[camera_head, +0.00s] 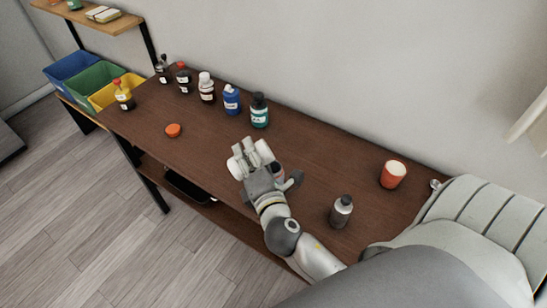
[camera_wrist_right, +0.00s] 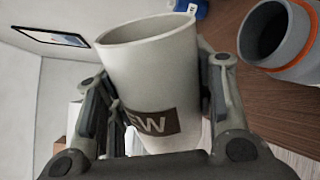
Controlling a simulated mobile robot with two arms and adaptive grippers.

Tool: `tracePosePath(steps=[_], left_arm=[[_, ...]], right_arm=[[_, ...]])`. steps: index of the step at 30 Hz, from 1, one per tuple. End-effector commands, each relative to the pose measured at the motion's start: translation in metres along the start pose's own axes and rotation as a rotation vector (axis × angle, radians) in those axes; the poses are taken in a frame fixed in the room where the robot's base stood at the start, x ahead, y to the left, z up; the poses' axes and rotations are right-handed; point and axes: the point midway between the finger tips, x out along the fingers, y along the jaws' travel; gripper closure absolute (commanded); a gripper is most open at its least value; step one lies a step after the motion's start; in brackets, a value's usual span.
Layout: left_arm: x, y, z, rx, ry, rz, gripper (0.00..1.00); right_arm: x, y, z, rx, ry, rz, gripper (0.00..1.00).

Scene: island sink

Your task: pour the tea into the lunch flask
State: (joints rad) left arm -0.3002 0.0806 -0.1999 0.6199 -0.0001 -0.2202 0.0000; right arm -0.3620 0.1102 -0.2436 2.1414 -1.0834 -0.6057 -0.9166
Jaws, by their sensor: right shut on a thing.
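My right gripper (camera_head: 250,160) is shut on a white cup (camera_head: 236,170) above the middle of the table. In the right wrist view the cup (camera_wrist_right: 155,75) sits between the fingers with a dark label ending in "EW". In the head view the flask is mostly hidden by the gripper. I cannot see the tea or any stream. An orange lid (camera_head: 173,130) lies on the table. My left gripper is out of view.
Several bottles stand along the wall side of the brown table (camera_head: 320,155), including a teal-labelled one (camera_head: 259,110). Coloured bins (camera_head: 97,78) are beyond the left end.

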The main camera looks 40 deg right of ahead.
Motion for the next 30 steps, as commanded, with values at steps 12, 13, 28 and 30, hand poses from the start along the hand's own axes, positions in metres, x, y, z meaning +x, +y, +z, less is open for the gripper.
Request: tracePosePath(steps=[12,13,28,30], left_arm=[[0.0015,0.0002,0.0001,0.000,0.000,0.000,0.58],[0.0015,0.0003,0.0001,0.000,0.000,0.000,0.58],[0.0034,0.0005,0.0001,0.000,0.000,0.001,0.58],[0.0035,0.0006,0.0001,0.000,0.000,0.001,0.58]], right_arm=[[-0.0004,0.0028,0.0019,0.052,0.005,0.001,0.77],[-0.0004,0.0029,0.0019,0.054,0.005,0.001,0.77],[-0.0005,0.0035,0.0028,0.108,0.011,0.000,0.77],[-0.0005,0.0036,0.0029,0.114,0.012,0.001,0.77]])
